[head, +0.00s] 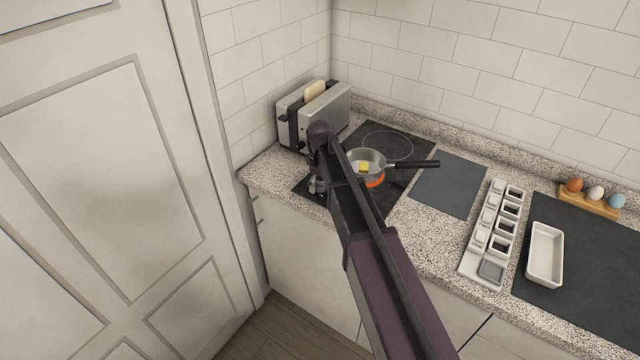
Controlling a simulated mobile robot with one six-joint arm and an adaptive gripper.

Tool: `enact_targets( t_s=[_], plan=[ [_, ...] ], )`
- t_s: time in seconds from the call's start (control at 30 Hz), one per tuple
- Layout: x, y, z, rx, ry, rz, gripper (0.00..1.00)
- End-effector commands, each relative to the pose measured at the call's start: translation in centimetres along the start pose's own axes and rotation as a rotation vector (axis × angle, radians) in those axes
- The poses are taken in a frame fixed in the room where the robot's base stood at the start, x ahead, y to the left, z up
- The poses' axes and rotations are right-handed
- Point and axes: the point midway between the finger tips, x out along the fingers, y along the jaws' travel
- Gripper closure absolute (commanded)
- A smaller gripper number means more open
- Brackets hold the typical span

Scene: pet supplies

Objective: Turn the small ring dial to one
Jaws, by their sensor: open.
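The black cooktop (407,183) lies on the speckled counter, with an empty ring (388,145) outlined at its back. A steel pan (366,155) with a yellow piece in it stands on the nearer ring, which glows orange (376,183) at the pan's front edge. My gripper (317,186) is open over the cooktop's front left part, left of the pan. I cannot make out the small ring dial or its setting; my arm and gripper cover much of that area. I cannot tell whether the gripper touches anything.
A toaster (325,113) with bread stands behind my gripper, near the wall. The pan's handle (415,164) points right. A dark board (448,184), a white rack of small compartments (482,262), a white dish (545,254) and an egg holder (590,204) are to the right.

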Motion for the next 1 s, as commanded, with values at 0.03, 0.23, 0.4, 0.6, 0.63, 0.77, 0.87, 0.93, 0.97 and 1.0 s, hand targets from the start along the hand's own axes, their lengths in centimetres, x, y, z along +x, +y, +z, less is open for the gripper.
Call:
enact_targets(
  t_s=[0.03,0.23,0.4,0.6,0.63,0.77,0.87,0.93,0.97,1.0],
  plan=[
    [0.00,0.00,0.00,-0.032,0.000,0.000,0.17],
    [0.00,0.00,0.00,-0.167,0.000,0.000,0.17],
    [0.00,0.00,0.00,-0.283,0.000,0.000,0.17],
    [0.00,0.00,0.00,-0.417,0.000,0.000,0.17],
    [0.00,0.00,0.00,-0.438,0.000,0.000,0.17],
    [0.00,0.00,0.00,-0.526,0.000,0.000,0.17],
    [0.00,0.00,0.00,-0.594,0.000,0.000,0.17],
    [0.00,0.00,0.00,-0.640,0.000,0.000,0.17],
    [0.00,0.00,0.00,-0.661,0.000,0.000,0.17],
    [0.00,0.00,0.00,-0.688,0.000,0.000,0.17]
  ],
)
